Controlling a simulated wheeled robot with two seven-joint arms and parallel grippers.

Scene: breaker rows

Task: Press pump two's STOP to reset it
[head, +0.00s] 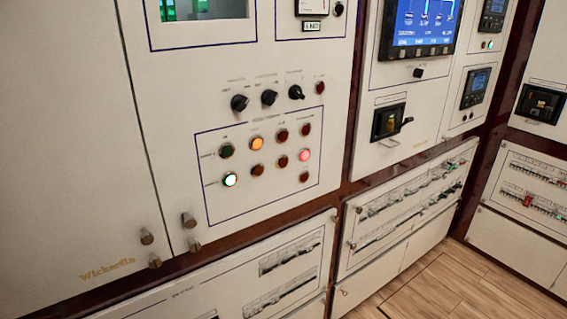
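A blue-outlined block of round buttons and lamps (262,165) sits on the white panel at the centre. Its upper row has a dark green one (227,150), a lit amber one (257,143) and two dark red ones (282,135). Its lower row has a lit green one (230,180), a dark amber one (257,170), a dark red one (283,161) and a bright red lit one (305,155). Another dark red one (304,177) sits below that. The labels are too small to read, so I cannot tell which is pump two's STOP. Neither gripper is in view.
Several black rotary knobs (269,97) and a red lamp (320,88) sit above the block. Breaker rows (290,262) line the lower panels. A black handled switch (389,121) and a blue screen (424,22) are to the right. Wooden floor (440,290) shows clear at lower right.

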